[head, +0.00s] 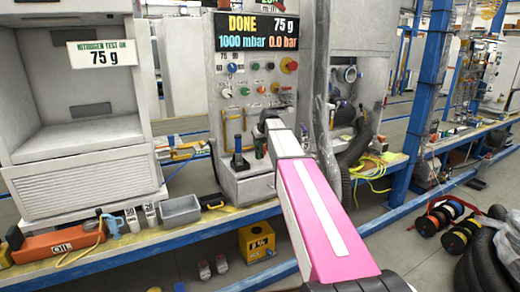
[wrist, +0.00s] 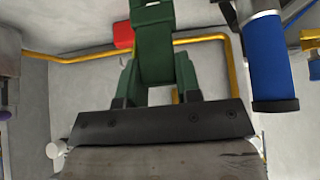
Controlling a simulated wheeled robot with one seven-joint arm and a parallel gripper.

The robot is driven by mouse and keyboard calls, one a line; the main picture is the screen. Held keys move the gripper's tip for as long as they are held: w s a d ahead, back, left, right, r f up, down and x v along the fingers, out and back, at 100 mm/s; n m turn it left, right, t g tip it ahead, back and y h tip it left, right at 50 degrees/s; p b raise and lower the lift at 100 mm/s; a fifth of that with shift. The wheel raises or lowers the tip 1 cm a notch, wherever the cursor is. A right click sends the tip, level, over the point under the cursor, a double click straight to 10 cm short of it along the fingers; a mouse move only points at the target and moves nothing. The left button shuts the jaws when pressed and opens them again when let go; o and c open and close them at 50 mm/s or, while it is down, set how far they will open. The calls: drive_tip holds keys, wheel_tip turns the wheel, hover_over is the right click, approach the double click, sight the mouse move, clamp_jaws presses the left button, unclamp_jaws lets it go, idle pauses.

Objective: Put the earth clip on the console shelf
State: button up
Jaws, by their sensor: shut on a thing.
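The earth clip appears as a green piece (wrist: 155,45) in the wrist view, with its legs reaching down to the jaws. My gripper (wrist: 156,90) is shut on it. In the head view a small dark green part (head: 260,148) shows just left of my arm's end, low in front of the console (head: 226,105). The console shelf (head: 230,170) juts out below the panel. My arm hides its right part and most of my gripper (head: 266,135). I cannot tell whether the clip touches the shelf.
A blue-handled tool (head: 238,155) stands on the shelf, left of the clip. A blue cylinder (wrist: 268,65), a yellow pipe (wrist: 205,38) and a red block (wrist: 123,36) show in the wrist view. A thick dark hose (head: 350,150) hangs right of my arm. A grey bin (head: 180,210) sits front left.

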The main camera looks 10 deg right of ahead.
sight(261, 144)
drive_tip(key=shift+f, duration=1.75)
drive_tip(key=o, duration=0.9)
drive_tip(key=shift+f, duration=0.1)
drive_tip(key=shift+o, duration=0.2)
drive_tip(key=v, duration=1.2)
drive_tip(key=s+a+f+m+g+h, duration=0.2)
drive_tip(key=s+f+g, duration=0.4)
drive_tip(key=s+f, duration=2.5)
wheel_tip(261, 144, down, 3)
drive_tip(key=shift+f+m, duration=0.2)
drive_tip(key=shift+m, duration=0.6)
drive_tip(key=shift+s, duration=0.1)
